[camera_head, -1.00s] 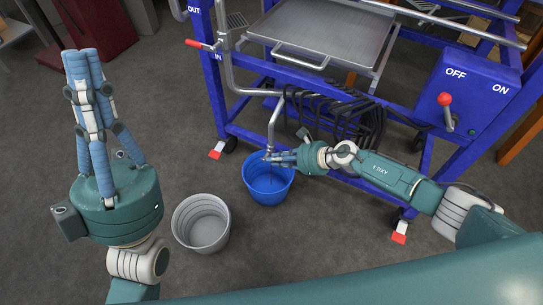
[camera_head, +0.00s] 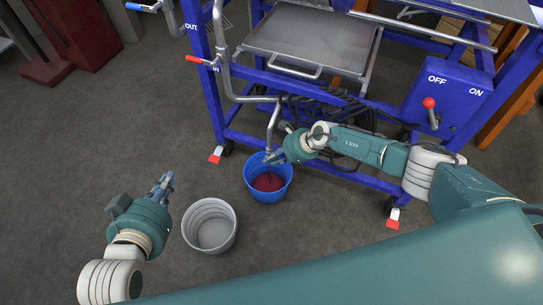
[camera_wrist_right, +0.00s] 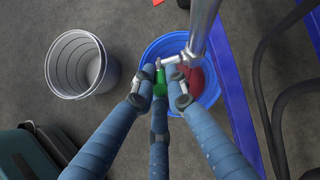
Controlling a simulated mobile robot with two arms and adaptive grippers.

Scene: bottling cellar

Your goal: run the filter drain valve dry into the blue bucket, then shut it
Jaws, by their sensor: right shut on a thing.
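The blue bucket (camera_head: 283,189) stands on the floor under the filter's drain pipe (camera_head: 272,126), with dark red liquid (camera_head: 267,182) in it. A thin dark streak hangs below the pipe's end; it looks like a running stream. My right gripper (camera_head: 272,159) is at the pipe's lower end, above the bucket. In the right wrist view its fingers (camera_wrist_right: 168,88) are closed around the green valve handle (camera_wrist_right: 160,84); the bucket (camera_wrist_right: 152,52) and red liquid (camera_wrist_right: 196,82) show behind. The valve body is partly hidden. My left gripper (camera_head: 164,182) has its fingers together, empty, left of the grey bucket.
An empty grey bucket (camera_head: 211,244) stands left of the blue one. The blue filter frame (camera_head: 214,105) rises behind, with a red-handled valve (camera_head: 198,60), a metal tray (camera_head: 310,45), dark hoses and a red-knobbed OFF/ON switch (camera_head: 431,112).

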